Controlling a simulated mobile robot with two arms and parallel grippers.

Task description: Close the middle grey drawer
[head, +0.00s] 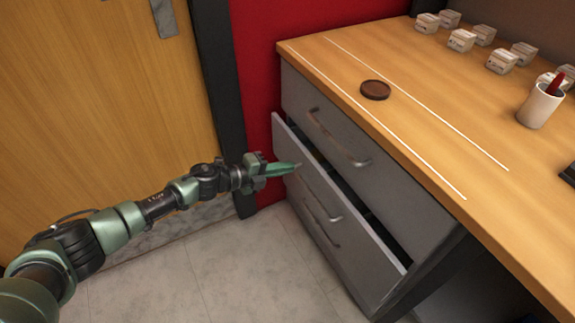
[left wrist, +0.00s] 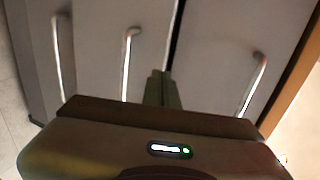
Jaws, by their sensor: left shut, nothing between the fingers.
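The middle grey drawer (head: 362,240) stands partly pulled out, with a dark gap along its upper edge under the top drawer (head: 375,180). In the left wrist view its front (left wrist: 148,40) carries a bar handle (left wrist: 128,62), and the dark gap runs to its right. My left gripper (head: 297,166) is shut and empty, its green fingers pointing right at the drawer's upper far part. The fingers (left wrist: 162,88) also show in the left wrist view, in front of the drawer near the gap. I cannot tell whether they touch it. My right gripper is out of view.
The wooden desktop (head: 440,100) above holds a brown coaster (head: 375,90), a white cup (head: 540,104) with a red pen, and several small white boxes. A wooden door (head: 90,110) and red wall (head: 270,60) stand behind. The tiled floor (head: 240,270) in front is clear.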

